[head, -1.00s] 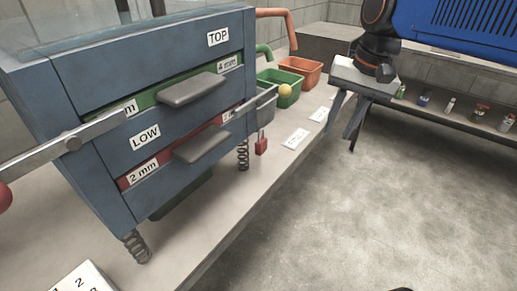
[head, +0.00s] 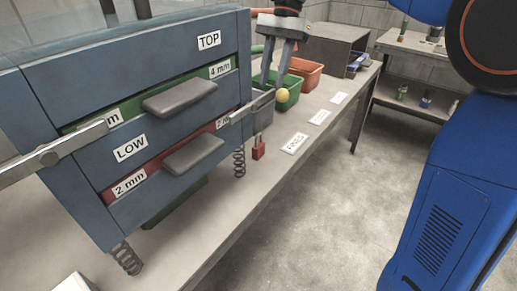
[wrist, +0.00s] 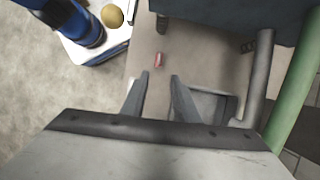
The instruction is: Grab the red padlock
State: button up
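The red padlock (head: 258,151) hangs or stands by the right side of the blue sieve machine, near the spring, just above the bench top in the head view. In the wrist view the padlock (wrist: 159,59) is a small red shape ahead of the fingertips, slightly left of the gap's middle line. My gripper (head: 274,84) is above the bins, behind and above the padlock, pointing down. In the wrist view my gripper (wrist: 160,78) has its two fingers apart with nothing between them. The padlock's shackle is hard to make out.
The blue machine (head: 70,85) with labelled drawers fills the left. Grey, green (head: 288,93) and orange (head: 306,72) bins stand behind. White cards (head: 295,143) lie along the bench (head: 262,195).

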send_near(259, 133)
jog(key=x, duration=0.5)
jog(key=shift+w+d, duration=0.1)
jog(key=shift+w, duration=0.2)
jog(key=shift+s+x, duration=0.15)
jog(key=shift+x, duration=1.25)
jog(key=shift+s+x, duration=0.15)
jog(key=shift+x, duration=1.25)
jog(key=shift+r, duration=0.15)
grip_shut()
